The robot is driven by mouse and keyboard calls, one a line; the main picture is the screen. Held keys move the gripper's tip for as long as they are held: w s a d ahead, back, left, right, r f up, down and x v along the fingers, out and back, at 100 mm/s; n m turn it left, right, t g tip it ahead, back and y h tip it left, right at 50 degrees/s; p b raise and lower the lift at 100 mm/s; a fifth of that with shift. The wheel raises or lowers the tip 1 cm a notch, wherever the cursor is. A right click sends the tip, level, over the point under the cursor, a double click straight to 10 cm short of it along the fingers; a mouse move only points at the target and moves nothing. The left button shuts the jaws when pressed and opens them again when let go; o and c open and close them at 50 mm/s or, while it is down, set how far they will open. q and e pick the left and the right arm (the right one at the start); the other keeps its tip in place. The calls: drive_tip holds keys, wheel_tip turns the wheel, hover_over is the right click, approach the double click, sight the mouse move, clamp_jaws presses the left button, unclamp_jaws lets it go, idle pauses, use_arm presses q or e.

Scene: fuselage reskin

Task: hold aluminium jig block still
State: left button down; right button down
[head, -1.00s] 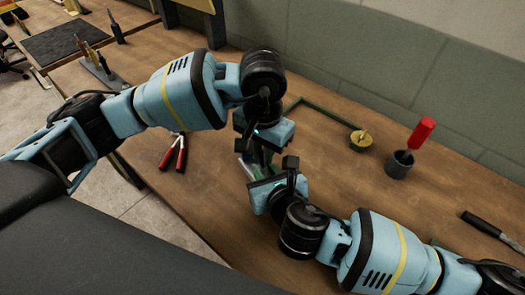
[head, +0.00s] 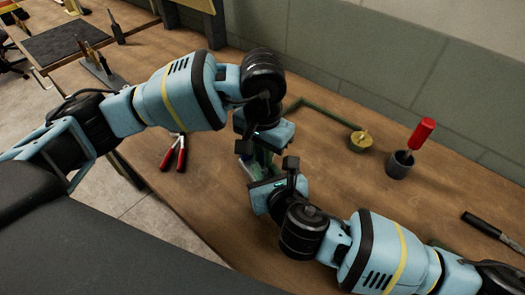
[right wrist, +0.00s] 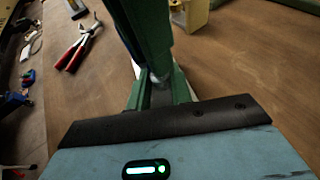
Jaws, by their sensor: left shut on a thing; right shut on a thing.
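My left gripper (head: 262,158) comes down from above and my right gripper (head: 264,178) reaches in from the lower right. Their tips meet close together over the bench. In the right wrist view, the green fingers of my right gripper (right wrist: 158,92) are closed around a small grey metal piece, which looks like the aluminium jig block (right wrist: 160,78). The block is mostly hidden by the fingers and by a dark green bar coming from above. The left gripper's grip is largely hidden in the head view, but it looks shut at the same spot.
Red-handled pliers (head: 174,152) lie on the wooden bench (head: 330,180) to the left. A green angled bar (head: 325,113), a yellow round piece (head: 361,140), a dark cup (head: 399,164) with a red-handled tool (head: 421,133) and a black-handled tool (head: 483,225) lie behind and right.

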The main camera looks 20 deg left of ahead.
use_arm(q)
drive_tip(key=shift+f, duration=0.5)
drive_tip(key=shift+r, duration=0.55)
drive_tip(key=shift+d+f, duration=0.1)
drive_tip(key=shift+f, duration=0.3)
idle(1.6)
drive_tip(key=shift+r, duration=0.4)
drive_tip(key=shift+r, duration=0.2)
drive_tip(key=shift+s+r, duration=0.1)
drive_tip(key=shift+r, duration=0.2)
drive_tip(key=shift+f, duration=1)
idle(1.6)
